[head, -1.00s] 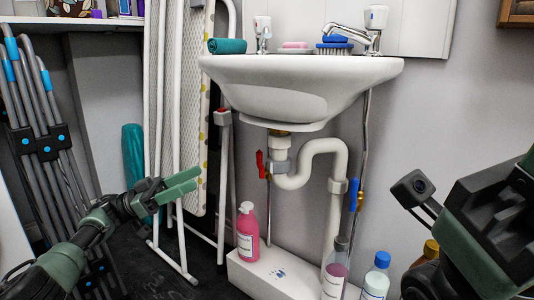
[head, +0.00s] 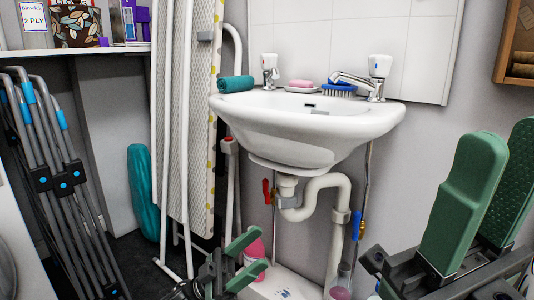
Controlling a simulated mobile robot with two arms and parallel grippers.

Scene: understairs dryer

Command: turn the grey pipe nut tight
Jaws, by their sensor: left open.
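I cannot tell from the picture which one is loose. My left gripper (head: 263,247) is low in the middle, its two green fingers open and empty, pointing right. It is below and left of the left nut, not touching it, and partly covers a pink bottle. My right gripper (head: 487,190) is large and close at the right, green fingers pointing up; its gap is unclear.
The white basin (head: 310,130) overhangs the pipe. A red valve handle (head: 267,192) is beside the left nut, and a blue one (head: 357,224) beside the right pipe. The pink bottle (head: 253,247) and a clear-topped bottle (head: 342,280) stand below. Folded racks (head: 55,180) fill the left.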

